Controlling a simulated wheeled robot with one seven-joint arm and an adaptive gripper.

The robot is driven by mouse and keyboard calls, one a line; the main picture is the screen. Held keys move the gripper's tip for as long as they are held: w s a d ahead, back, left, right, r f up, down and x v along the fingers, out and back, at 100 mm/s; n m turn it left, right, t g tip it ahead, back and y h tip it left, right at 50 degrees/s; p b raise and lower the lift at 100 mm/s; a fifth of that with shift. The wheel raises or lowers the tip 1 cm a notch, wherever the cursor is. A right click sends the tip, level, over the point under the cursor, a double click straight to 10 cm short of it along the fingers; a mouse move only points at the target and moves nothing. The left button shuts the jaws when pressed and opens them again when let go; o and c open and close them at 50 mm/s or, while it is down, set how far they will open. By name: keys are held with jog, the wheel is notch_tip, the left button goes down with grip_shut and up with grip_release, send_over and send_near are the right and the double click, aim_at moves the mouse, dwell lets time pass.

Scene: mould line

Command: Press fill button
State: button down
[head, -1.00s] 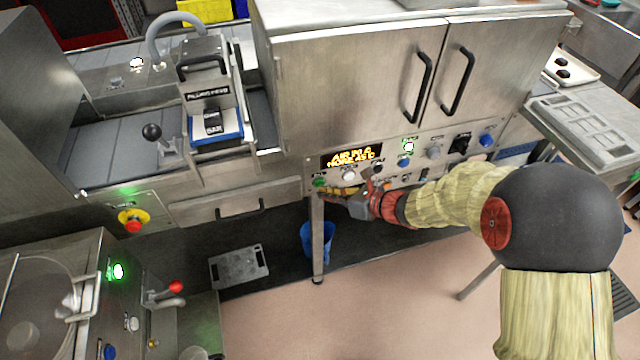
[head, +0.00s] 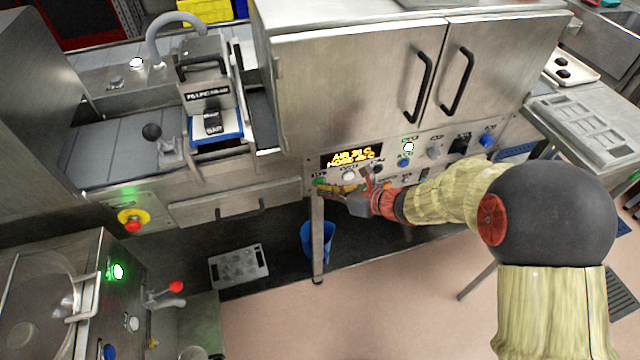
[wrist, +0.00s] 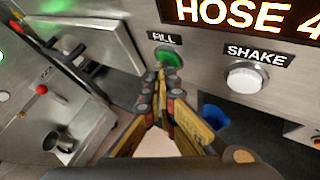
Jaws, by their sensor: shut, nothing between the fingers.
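The green fill button (wrist: 170,58) sits under the "FILL" label on the steel control panel in the wrist view. In the head view the same green button (head: 319,182) is at the panel's left end, partly covered by my fingers. My gripper (wrist: 160,78) is shut and empty. Its fingertips overlap the lower left of the button in the wrist view; I cannot tell whether they touch it. In the head view my gripper (head: 326,187) reaches the button from the right.
A white "SHAKE" button (wrist: 247,77) is right of the fill button. An orange-lit display (head: 352,157) is above. More knobs and buttons run along the panel to the right. A blue bin (head: 318,240) stands below, beside a table leg.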

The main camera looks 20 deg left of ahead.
jog(key=shift+s, duration=0.15)
jog(key=shift+s+d, duration=0.4)
jog(key=shift+s, duration=0.2)
jog(key=s+d, duration=0.1)
jog(key=s, duration=0.2)
jog(key=s+d, duration=0.1)
jog(key=shift+s+d, duration=0.15)
jog(key=shift+d, duration=0.2)
dwell(0.3)
dwell(0.8)
